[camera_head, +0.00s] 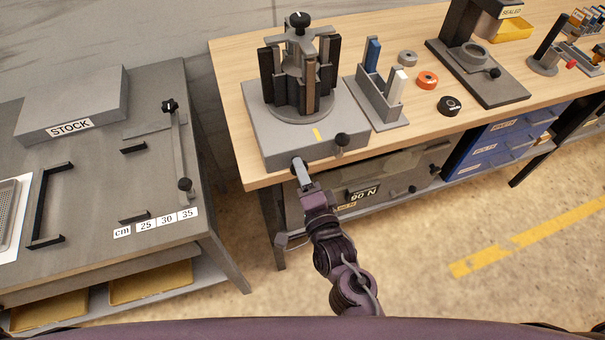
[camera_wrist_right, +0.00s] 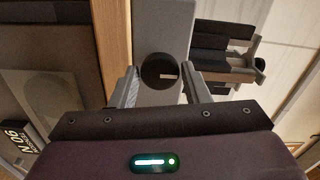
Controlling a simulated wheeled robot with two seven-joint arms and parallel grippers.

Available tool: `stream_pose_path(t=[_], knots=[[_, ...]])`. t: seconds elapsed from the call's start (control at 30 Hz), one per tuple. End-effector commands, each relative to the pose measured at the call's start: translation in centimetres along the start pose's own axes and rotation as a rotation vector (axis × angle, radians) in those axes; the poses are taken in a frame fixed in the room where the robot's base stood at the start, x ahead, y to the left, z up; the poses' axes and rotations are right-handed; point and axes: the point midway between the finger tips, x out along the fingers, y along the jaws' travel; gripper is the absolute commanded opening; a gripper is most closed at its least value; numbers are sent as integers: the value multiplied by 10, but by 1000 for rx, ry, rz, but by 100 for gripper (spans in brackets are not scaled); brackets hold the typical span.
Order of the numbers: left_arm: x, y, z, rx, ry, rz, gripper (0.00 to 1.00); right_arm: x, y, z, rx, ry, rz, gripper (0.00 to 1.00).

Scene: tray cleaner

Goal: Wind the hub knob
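A grey box (camera_head: 270,152) on the wooden table carries an upright rotor of dark holders with a black knob (camera_head: 299,19) on top. Another black knob (camera_head: 298,163) is on the front face of the box. My right gripper (camera_head: 303,178) reaches up to this front knob. In the right wrist view the knob's dark round face (camera_wrist_right: 160,72) has a white mark and sits between my right fingers (camera_wrist_right: 161,78). A small gap seems to show on each side, so the fingers look open around it. I cannot tell which knob is the hub knob. My left gripper is out of view.
A grey holder (camera_head: 381,101) with blue and white pieces stands right of the box. The STOCK bench (camera_head: 90,160) is at left. Floor in front is clear.

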Motion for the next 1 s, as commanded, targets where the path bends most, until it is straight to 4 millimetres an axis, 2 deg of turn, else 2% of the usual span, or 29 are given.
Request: stream_pose_path(t=[0.03,0.1,0.13,0.47,0.8,1.0], knots=[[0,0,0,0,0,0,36,0,0,0,0,0,0,49],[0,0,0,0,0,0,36,0,0,0,-1,0,0,59],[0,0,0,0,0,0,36,0,0,0,-1,0,0,59],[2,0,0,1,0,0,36,-5,2,0,-1,-1,2,59],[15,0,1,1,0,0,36,-58,3,1,-1,-2,3,59],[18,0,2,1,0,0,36,-76,1,0,-1,-1,1,59]])
